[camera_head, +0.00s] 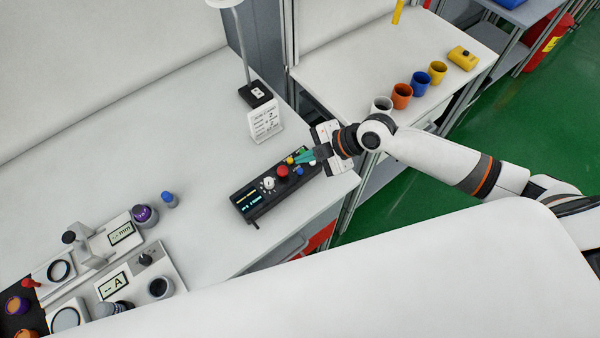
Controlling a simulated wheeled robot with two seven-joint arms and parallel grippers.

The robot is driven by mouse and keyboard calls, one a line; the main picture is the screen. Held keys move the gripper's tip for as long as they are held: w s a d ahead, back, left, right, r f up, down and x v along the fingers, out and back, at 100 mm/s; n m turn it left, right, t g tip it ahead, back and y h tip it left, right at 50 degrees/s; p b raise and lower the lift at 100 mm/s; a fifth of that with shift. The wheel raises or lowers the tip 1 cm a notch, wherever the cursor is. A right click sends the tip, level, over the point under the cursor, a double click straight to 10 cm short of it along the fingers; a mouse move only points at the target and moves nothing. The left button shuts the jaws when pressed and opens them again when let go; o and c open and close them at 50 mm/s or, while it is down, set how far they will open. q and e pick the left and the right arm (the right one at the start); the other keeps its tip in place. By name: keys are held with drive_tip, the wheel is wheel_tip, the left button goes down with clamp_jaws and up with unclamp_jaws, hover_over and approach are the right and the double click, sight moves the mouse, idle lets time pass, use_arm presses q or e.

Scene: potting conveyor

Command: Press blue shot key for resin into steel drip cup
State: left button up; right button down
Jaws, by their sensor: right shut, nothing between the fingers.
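A black control box (256,193) lies on the white bench, with a lit display, a white knob, a red button (282,172) and small coloured keys. The blue key (300,171) shows near the box's right end, just below my gripper's fingers in the picture. I cannot tell whether the tips touch a key. My left gripper is out of view.
A printed card (264,121) and a lamp base (256,94) stand behind the box. Measuring devices (142,283) crowd the lower left. The bench's middle is clear.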

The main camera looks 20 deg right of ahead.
drive_tip(key=shift+f+b, duration=0.9)
drive_tip(key=shift+f, duration=0.45)
idle(0.9)
drive_tip(key=shift+f+b, duration=0.4)
drive_tip(key=shift+f+b, duration=0.5)
idle(0.6)
drive_tip(key=shift+r, duration=0.1)
drive_tip(key=shift+r+p, duration=0.65)
drive_tip(key=shift+r, duration=0.15)
wheel_tip(320, 180, up, 5)
drive_tip(key=p, duration=0.3)
drive_tip(key=shift+p, duration=0.3)
